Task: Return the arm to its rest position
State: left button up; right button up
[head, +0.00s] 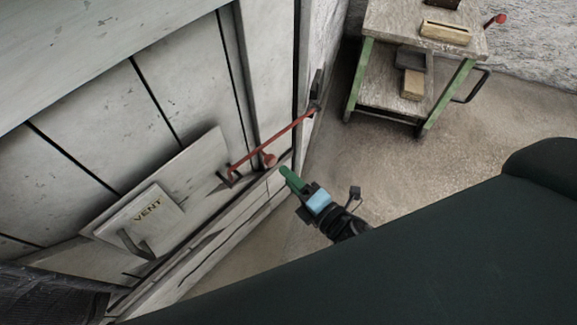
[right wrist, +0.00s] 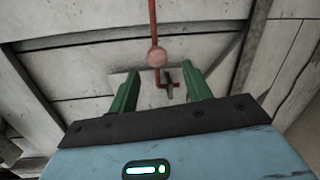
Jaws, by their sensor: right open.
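My right gripper (head: 291,179) is in front of the white panelled wall, just below and right of a red lever (head: 270,139) with a round red knob (head: 269,160). In the right wrist view its two green fingers (right wrist: 159,90) stand wide apart with nothing between them that they touch. The red knob (right wrist: 156,57) and bar show beyond the fingertips, apart from them. My left gripper does not show; a dark part of mine is at the lower left of the head view.
A grey panel marked VENT (head: 148,207) with a handle is on the wall at left. A green-legged cart (head: 385,92) with blocks on it stands at the back right. Bare floor (head: 400,165) lies between the cart and my dark body.

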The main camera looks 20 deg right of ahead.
jog(key=s+d+f+m+g+h, duration=0.1)
jog(key=s+d+f+m+g, duration=0.2)
jog(key=s+m, duration=0.65)
jog(key=s+d+f+m+g+h, duration=0.25)
jog(key=s+f+m, duration=0.3)
jog(key=s, duration=0.75)
jog(key=s+d+f+m+g+h, duration=0.1)
jog(key=s+d+f+m+g, duration=0.2)
jog(key=s+m, duration=0.65)
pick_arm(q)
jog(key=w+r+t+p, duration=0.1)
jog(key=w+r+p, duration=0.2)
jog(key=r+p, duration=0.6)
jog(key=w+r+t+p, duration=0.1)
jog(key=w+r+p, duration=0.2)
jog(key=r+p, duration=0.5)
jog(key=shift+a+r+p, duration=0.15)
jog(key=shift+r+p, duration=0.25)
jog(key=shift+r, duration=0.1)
pick_arm(e)
jog(key=w+r+n+t, duration=0.1)
jog(key=w+r, duration=0.1)
jog(key=r, duration=0.6)
jog(key=w+r+n, duration=0.1)
jog(key=w+r, duration=0.2)
jog(key=r, duration=0.6)
jog(key=shift+a+r+t, duration=0.25)
jog(key=shift+a+t, duration=0.1)
jog(key=shift+a, duration=0.1)
